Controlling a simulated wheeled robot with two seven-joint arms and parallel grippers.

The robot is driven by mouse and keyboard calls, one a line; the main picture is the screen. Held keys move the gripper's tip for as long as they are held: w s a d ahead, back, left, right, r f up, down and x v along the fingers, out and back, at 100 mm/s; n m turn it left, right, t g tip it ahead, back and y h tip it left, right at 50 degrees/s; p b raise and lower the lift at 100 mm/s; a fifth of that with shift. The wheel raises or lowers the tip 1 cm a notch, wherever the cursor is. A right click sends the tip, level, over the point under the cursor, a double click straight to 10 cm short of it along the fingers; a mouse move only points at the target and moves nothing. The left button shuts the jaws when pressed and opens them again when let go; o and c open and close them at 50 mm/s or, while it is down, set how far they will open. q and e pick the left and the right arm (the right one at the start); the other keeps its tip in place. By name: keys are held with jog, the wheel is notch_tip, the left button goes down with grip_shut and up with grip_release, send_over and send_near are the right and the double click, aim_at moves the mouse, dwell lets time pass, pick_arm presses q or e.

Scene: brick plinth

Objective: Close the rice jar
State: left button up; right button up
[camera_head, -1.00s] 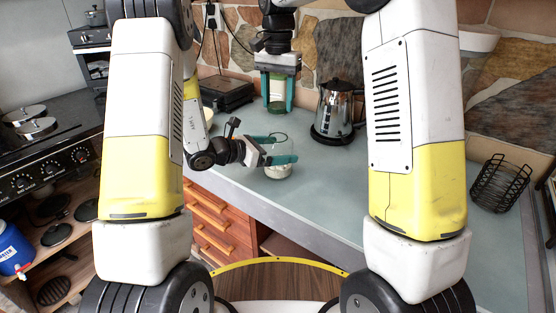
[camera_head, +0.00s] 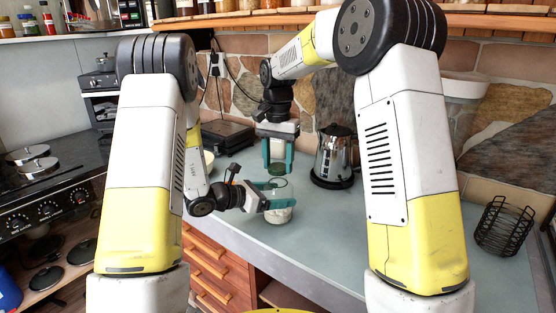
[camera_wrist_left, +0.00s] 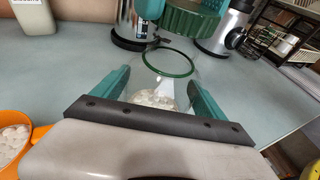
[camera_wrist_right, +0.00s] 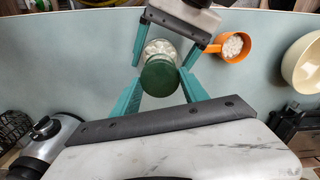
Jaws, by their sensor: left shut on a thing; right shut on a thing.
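The rice jar (camera_head: 279,215) is clear glass with a green rim and white rice in the bottom. It stands upright on the counter, and its open mouth shows in the left wrist view (camera_wrist_left: 168,62). My left gripper (camera_head: 280,197) is shut around the jar's sides. The round green lid (camera_wrist_right: 160,76) is in my right gripper (camera_head: 277,172), which is shut on it and points down. In the left wrist view the ribbed lid (camera_wrist_left: 190,22) is above and beyond the jar's rim, apart from it. The fingers partly hide the jar in the head view.
A steel kettle (camera_head: 333,155) stands right of the jar. An orange cup of rice (camera_wrist_right: 235,46) and a cream bowl (camera_wrist_right: 303,62) are near the jar. A black wire basket (camera_head: 503,226) is at the far right. The counter's right middle is clear.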

dwell(0.5)
jog(key=shift+f, duration=0.9)
jog(key=shift+f, duration=0.5)
